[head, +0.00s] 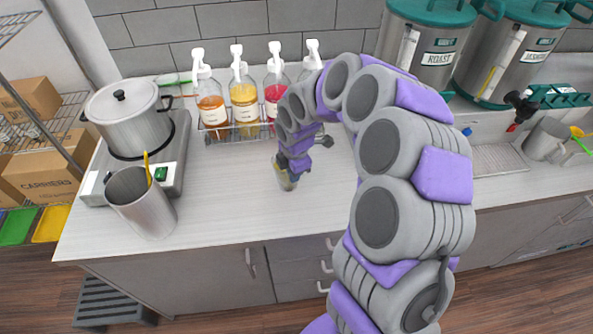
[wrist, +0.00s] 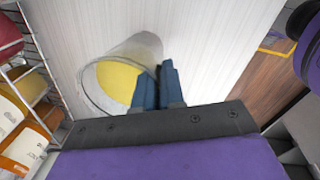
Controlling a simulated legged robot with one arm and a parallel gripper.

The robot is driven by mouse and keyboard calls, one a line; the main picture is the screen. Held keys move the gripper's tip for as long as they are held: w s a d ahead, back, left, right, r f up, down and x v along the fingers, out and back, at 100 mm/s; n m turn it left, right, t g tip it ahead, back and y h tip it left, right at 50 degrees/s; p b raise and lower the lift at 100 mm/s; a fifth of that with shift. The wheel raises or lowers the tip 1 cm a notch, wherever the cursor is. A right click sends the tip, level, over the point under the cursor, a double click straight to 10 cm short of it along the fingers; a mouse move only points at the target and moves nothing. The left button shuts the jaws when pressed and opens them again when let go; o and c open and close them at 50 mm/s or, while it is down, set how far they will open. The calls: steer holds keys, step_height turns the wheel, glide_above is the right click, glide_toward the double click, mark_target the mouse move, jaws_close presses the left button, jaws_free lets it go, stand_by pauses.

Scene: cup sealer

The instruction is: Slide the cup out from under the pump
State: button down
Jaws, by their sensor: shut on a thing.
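The cup (wrist: 110,81) is clear, with yellow liquid inside, and stands on the white counter. In the head view the cup (head: 284,182) shows at the end of my arm, in front of the bottle rack and clear of the pump spouts. My gripper (wrist: 160,84) has its two blue fingers close together at the cup's right side, shut on the cup wall. In the head view my gripper (head: 293,171) partly hides the cup. The pump bottles, with orange (head: 211,107), yellow (head: 244,101) and red (head: 275,93) contents, stand in the rack behind it.
A wire rack (head: 233,133) holds the bottles at the back. A pot (head: 129,117) on a burner and a metal pitcher (head: 143,203) stand at the left. Large steel dispensers (head: 428,63) stand at the back right. The counter (head: 235,215) in front of the cup is clear.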

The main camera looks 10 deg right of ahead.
steer(key=shift+a+f, duration=0.1)
steer(key=shift+a, duration=0.05)
steer(key=c, duration=1.4)
jaws_free()
steer(key=shift+c, duration=0.2)
steer(key=shift+o, duration=1.4)
steer(key=shift+d, duration=0.3)
step_height(320, 180, up, 17)
steer(key=s+p, duration=0.1)
steer(key=p, duration=0.1)
steer(key=shift+s+d, duration=0.3)
steer(key=shift+s, duration=0.05)
steer(key=s+d+f+m+g+b, duration=0.1)
steer(key=s+d+m, duration=0.1)
steer(key=s+m, duration=0.8)
steer(key=s+d+f+m+g+b, duration=0.2)
steer(key=s+m, duration=0.9)
steer(key=s, duration=1.3)
steer(key=shift+s+d+f, duration=0.25)
steer(key=shift+f, duration=0.05)
